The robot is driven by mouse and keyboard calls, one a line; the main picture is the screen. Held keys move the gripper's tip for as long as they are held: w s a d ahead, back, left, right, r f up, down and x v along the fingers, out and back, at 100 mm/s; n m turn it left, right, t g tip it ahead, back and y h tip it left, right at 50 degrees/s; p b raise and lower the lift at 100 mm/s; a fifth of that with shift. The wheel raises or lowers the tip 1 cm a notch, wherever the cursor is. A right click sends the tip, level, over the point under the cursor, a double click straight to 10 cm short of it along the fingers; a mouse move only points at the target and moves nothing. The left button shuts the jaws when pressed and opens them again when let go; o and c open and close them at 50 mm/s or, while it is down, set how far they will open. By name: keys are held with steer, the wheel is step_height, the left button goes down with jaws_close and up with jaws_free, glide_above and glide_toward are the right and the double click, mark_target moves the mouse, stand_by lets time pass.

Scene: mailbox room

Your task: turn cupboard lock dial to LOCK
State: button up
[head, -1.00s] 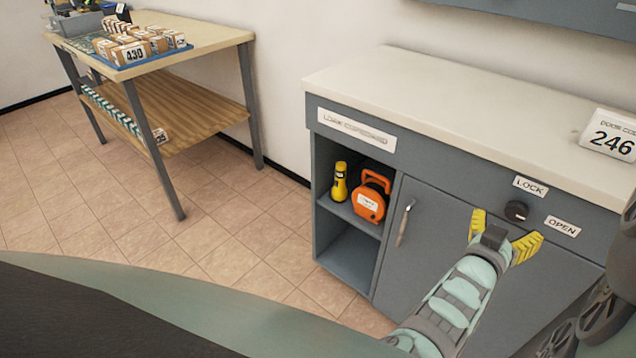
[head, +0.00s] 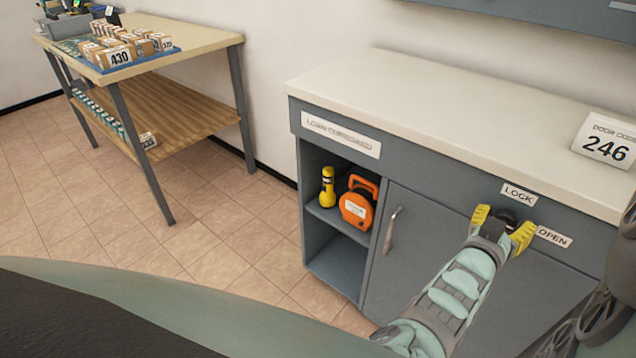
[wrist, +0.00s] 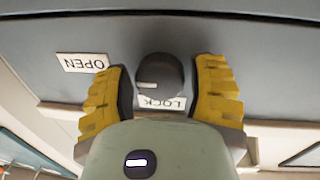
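The lock dial (head: 508,216) is a small black knob on the cupboard (head: 430,240) front. In the wrist view the dial (wrist: 160,72) shows a white mark on its left side, towards the OPEN label (wrist: 82,63). The LOCK label (wrist: 163,103) is partly hidden below the dial there, and both labels appear upside down. In the head view the LOCK label (head: 519,195) is above the dial and the OPEN label (head: 553,237) is to its right. My gripper (head: 502,226) is open, its yellow fingers on either side of the dial. A narrow gap shows beside the dial; contact is not clear.
The cupboard door handle (head: 391,230) stands out left of my gripper. A yellow flashlight (head: 327,187) and an orange case (head: 358,205) sit on the open shelf. A 246 sign (head: 606,140) stands on the countertop (head: 420,105). A table (head: 190,55) with parcels is at the left.

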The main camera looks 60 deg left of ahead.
steer(key=c, duration=0.8)
steer(key=shift+f+n, duration=0.1)
steer(key=shift+n, duration=0.3)
steer(key=n+b, duration=0.1)
steer(key=n, duration=0.3)
steer(key=shift+s+a+b, duration=0.1)
steer(key=shift+b, duration=0.2)
steer(key=n+b, duration=0.1)
steer(key=n, duration=0.3)
steer(key=shift+n+t+y, duration=0.3)
steer(key=shift+y, duration=0.1)
steer(key=n+b, duration=0.2)
steer(key=n, duration=0.3)
steer(key=shift+f+y, duration=0.1)
steer(key=shift+y, duration=0.2)
steer(key=n+b, duration=0.2)
steer(key=n, duration=0.2)
steer(key=shift+n+y, duration=0.3)
steer(key=shift+c, duration=0.2)
steer(key=o, duration=1.2)
steer(key=shift+o, duration=0.2)
